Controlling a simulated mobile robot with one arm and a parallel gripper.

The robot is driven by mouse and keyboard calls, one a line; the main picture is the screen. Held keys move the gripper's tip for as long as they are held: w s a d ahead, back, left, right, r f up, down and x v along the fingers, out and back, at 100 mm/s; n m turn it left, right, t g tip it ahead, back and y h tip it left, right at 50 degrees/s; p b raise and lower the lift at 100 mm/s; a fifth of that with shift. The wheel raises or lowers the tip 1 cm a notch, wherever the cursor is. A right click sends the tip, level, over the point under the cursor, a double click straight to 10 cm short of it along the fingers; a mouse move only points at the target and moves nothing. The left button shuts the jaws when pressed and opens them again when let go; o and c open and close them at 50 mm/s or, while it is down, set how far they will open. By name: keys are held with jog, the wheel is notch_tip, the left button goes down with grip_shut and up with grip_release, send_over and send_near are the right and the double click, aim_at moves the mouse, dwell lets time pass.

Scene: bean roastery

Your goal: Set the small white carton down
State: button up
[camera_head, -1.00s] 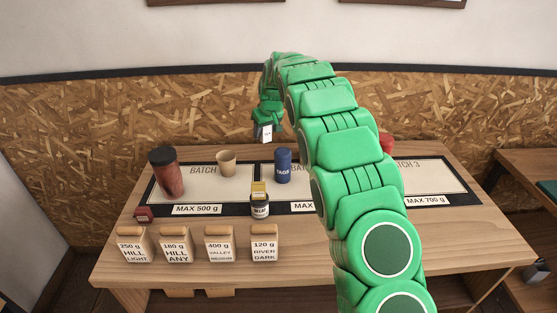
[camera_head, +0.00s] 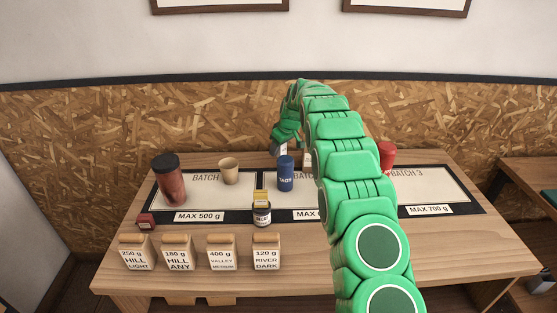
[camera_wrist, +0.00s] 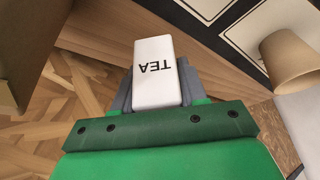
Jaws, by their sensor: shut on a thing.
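The small white carton (camera_wrist: 154,62), lettered TEA, is between the grey fingers of my gripper (camera_wrist: 156,88) in the wrist view. My gripper is shut on it. In the head view my gripper (camera_head: 280,149) is at the back of the table, behind and slightly left of the blue TAGS tin (camera_head: 285,174). The carton is hard to make out there, and I cannot tell whether its base touches anything.
The table (camera_head: 190,286) bears a mat with batch fields (camera_head: 330,209). A tan cup (camera_head: 229,171), a dark-lidded red jar (camera_head: 170,180), a small labelled jar (camera_head: 262,214) and a red item (camera_head: 387,156) stand around. Several labelled bean bags (camera_head: 221,253) line the front.

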aim_at(284, 146)
jog(key=shift+f, duration=2.5)
jog(key=shift+f, duration=0.15)
jog(key=o, duration=1)
jog(key=v, duration=1.2)
jog(key=shift+r, duration=0.25)
